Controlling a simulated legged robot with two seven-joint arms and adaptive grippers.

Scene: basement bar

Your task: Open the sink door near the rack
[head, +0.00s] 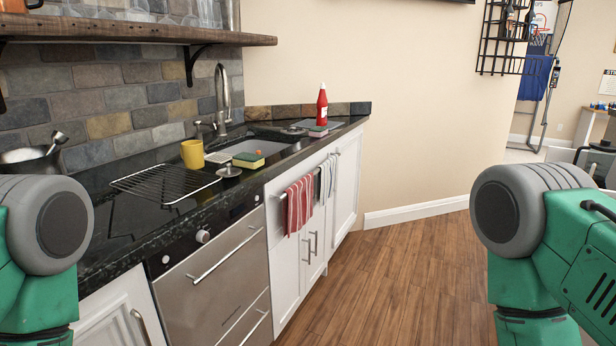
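A white cabinet below the sink (255,147) has two doors side by side. The left sink door (286,272) is nearer the wire rack (150,183), which lies on the dark counter. The right sink door (320,232) is beside it. Both look shut, and their upright metal handles (309,250) sit close together at the middle seam. A red striped towel (299,204) and a paler striped towel (327,178) hang above the doors. My green and grey arms show at the left and right edges, far from the doors. Neither gripper is in view.
A steel-fronted appliance (215,275) with bar handles stands left of the sink cabinet. A yellow mug (192,154), sponge (248,160) and red bottle (322,105) stand on the counter. The wood floor (410,275) before the doors is clear.

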